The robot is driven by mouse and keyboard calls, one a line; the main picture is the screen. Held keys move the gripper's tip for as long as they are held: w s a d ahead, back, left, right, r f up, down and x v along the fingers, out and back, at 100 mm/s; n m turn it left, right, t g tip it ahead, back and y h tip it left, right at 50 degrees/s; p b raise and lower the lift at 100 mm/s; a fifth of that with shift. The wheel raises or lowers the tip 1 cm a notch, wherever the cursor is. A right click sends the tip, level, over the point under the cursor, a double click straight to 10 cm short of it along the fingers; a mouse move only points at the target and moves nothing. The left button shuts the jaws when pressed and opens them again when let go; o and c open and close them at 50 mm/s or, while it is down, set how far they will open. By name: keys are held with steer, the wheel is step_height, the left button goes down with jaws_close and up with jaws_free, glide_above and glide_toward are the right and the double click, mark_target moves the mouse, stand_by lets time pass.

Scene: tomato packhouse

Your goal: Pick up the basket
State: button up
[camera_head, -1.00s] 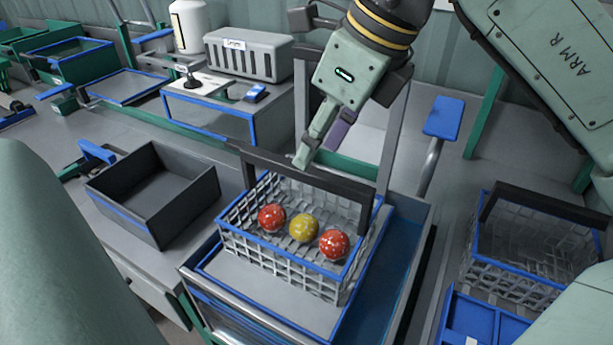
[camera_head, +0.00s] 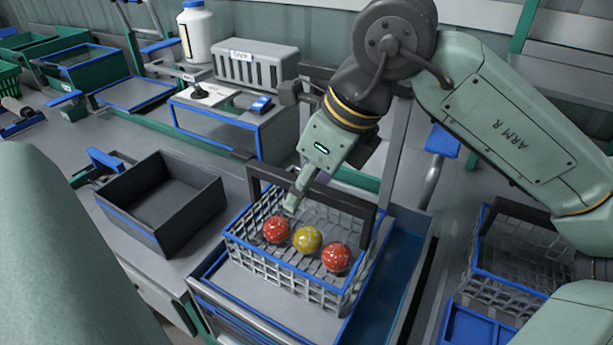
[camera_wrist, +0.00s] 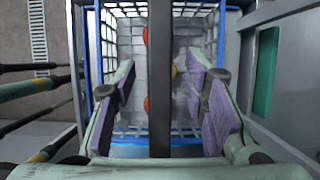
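The basket (camera_head: 290,275) is a grey wire basket with a blue rim and a dark handle (camera_head: 318,198) standing up over it. It sits on a grey, blue-edged surface and holds two red tomatoes (camera_head: 277,229) and a yellow one (camera_head: 307,240). My gripper (camera_head: 291,204) points down at the handle from above. In the wrist view my gripper (camera_wrist: 163,105) is open, its purple finger pads on both sides of the handle (camera_wrist: 160,80), with gaps between pads and bar. The basket rim (camera_wrist: 222,60) lies below. The handle's middle is partly hidden by my gripper in the head view.
A dark open bin (camera_head: 160,203) stands left of the basket. A second wire basket (camera_head: 510,265) stands to the right, beside a blue tray (camera_head: 475,328). A grey slotted box (camera_head: 257,65) and a white bottle (camera_head: 197,32) are at the back. Upright posts rise near my gripper.

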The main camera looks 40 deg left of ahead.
steer(key=shift+f+b, duration=0.2)
steer(key=shift+b, duration=0.15)
steer(key=shift+c, duration=0.4)
jaws_close()
stand_by(0.4)
stand_by(0.5)
